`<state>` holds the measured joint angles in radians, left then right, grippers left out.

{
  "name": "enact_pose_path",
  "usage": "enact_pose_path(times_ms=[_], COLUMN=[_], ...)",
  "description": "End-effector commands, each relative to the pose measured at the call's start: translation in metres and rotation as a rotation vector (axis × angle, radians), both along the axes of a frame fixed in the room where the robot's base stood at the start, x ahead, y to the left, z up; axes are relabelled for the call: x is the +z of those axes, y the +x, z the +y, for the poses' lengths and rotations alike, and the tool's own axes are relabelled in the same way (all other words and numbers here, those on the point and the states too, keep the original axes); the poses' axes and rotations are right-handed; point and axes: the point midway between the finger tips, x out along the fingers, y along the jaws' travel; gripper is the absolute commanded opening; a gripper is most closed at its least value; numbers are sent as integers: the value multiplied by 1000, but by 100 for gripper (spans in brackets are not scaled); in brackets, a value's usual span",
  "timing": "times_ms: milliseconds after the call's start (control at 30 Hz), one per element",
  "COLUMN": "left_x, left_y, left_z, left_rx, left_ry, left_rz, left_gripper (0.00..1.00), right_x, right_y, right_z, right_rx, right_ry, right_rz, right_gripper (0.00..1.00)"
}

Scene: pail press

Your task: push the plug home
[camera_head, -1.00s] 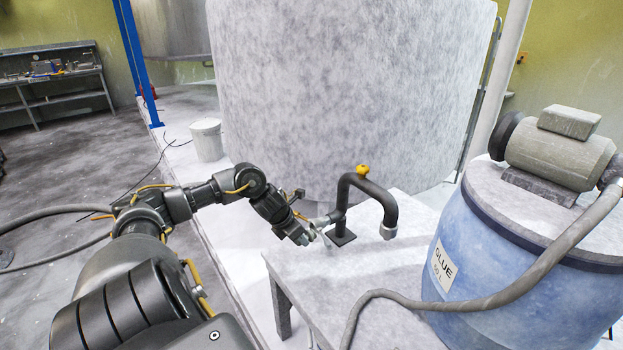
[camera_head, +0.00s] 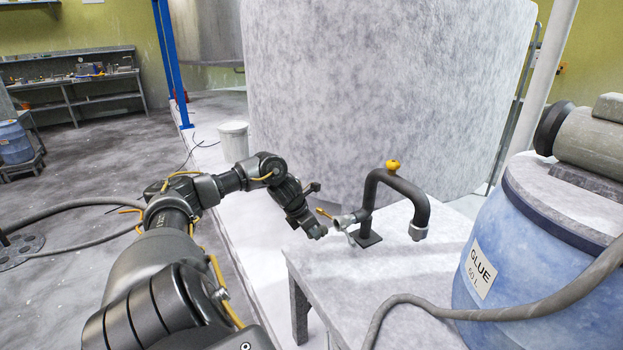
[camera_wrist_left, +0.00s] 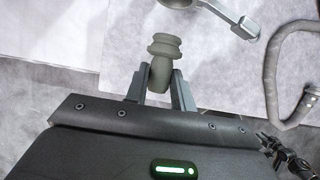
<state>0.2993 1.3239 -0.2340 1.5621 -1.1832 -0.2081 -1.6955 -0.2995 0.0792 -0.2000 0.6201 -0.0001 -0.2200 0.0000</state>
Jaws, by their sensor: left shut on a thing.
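My left gripper (camera_head: 322,233) is beside the left of a dark bent pipe stand (camera_head: 425,208) on a pale table. In the left wrist view its two fingers (camera_wrist_left: 160,85) are shut on a grey ribbed plug (camera_wrist_left: 163,58), whose wider ribbed end sticks out beyond the fingertips. A pale metal fitting (camera_head: 345,219) on the stand's left side is close to my fingers. In the wrist view a round grey end (camera_wrist_left: 180,3) lies ahead of the plug, with a visible gap in the picture.
The pale table (camera_head: 335,268) has bare room in front of the stand. A blue glue drum (camera_head: 515,270) with a motor (camera_head: 592,140) stands at the right. A grey hose (camera_head: 440,308) crosses the table front. A large pale tank (camera_head: 380,90) stands behind.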

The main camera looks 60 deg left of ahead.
Motion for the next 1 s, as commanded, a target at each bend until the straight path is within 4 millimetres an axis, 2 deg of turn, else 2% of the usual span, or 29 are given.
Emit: enact_pose_path(times_ms=[433, 1000], left_x=[1, 1], left_y=[1, 31], left_z=[-1, -3], left_rx=[1, 1], left_ry=[-1, -1], left_rz=[-2, -1], left_gripper=[1, 1], right_x=[-1, 6], right_y=[0, 0], right_z=[0, -1], right_rx=[0, 0], right_ry=[0, -1], right_rz=[0, 1], right_gripper=[36, 36])
